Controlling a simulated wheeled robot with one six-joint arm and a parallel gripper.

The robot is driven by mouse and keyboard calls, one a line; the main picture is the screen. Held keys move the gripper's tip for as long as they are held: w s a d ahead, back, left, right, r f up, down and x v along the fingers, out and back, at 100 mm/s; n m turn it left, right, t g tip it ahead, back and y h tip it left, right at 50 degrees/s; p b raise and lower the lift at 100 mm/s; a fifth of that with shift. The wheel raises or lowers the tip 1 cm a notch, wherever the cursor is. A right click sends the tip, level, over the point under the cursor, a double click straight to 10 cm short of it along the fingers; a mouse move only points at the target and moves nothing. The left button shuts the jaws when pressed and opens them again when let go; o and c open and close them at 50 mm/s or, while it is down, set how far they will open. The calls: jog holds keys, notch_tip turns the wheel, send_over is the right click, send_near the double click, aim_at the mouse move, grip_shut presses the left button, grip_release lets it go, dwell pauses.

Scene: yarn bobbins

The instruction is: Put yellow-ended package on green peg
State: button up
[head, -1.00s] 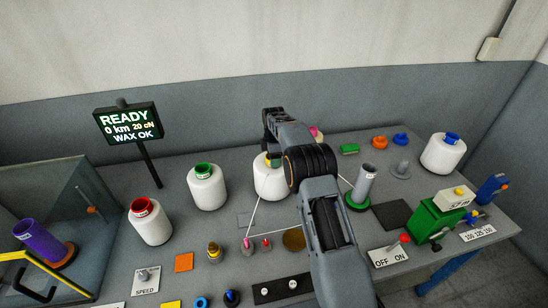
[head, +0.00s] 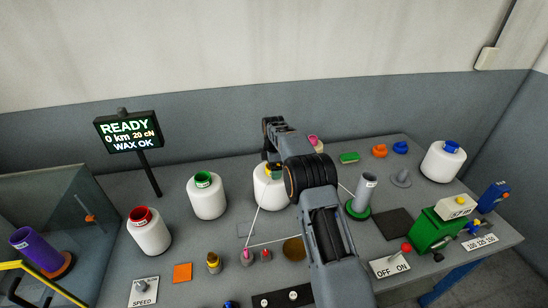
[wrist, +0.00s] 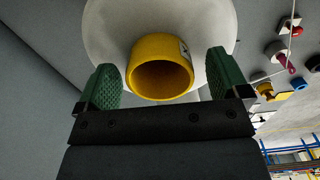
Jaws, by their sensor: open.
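The yellow-ended package is a white yarn bobbin (head: 268,193) standing upright on the table in the head view, partly hidden behind my arm. In the wrist view its yellow tube end (wrist: 160,68) sticks out from the white yarn body (wrist: 105,30). My gripper (wrist: 162,85) is open, with one green finger pad on each side of the yellow end and visible gaps to it. In the head view the fingers are mostly hidden by the arm. The green peg (head: 362,196) is a grey post on a green base, to the right of my arm, and it is empty.
Red-ended (head: 149,232) and green-ended (head: 206,196) bobbins stand to the left, and a blue-ended bobbin (head: 442,162) at far right. A thread runs around small guides in front of the yellow-ended package. A green box (head: 431,229) stands right of the peg.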

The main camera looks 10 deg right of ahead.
notch_tip(320, 180, up, 14)
jog(key=shift+f, duration=0.15)
dwell(0.6)
jog(key=s+f+m, duration=0.3)
jog(key=f+m, duration=0.2)
jog(key=m, duration=0.4)
jog(key=s+r+m+t, duration=0.1)
jog(key=s+r+m, duration=0.1)
jog(key=s, duration=0.9)
jog(key=s+r+m+t, duration=0.2)
jog(key=s+m, duration=0.2)
jog(key=s, duration=0.7)
jog(key=s+r+m+t, duration=0.1)
jog(key=s+r+m, duration=0.1)
jog(key=s, duration=1)
jog(key=shift+r+m, duration=0.25)
jog(key=shift+m, duration=0.15)
jog(key=shift+r+t, duration=0.4)
jog(key=shift+r, duration=0.15)
jog(key=shift+c, duration=0.2)
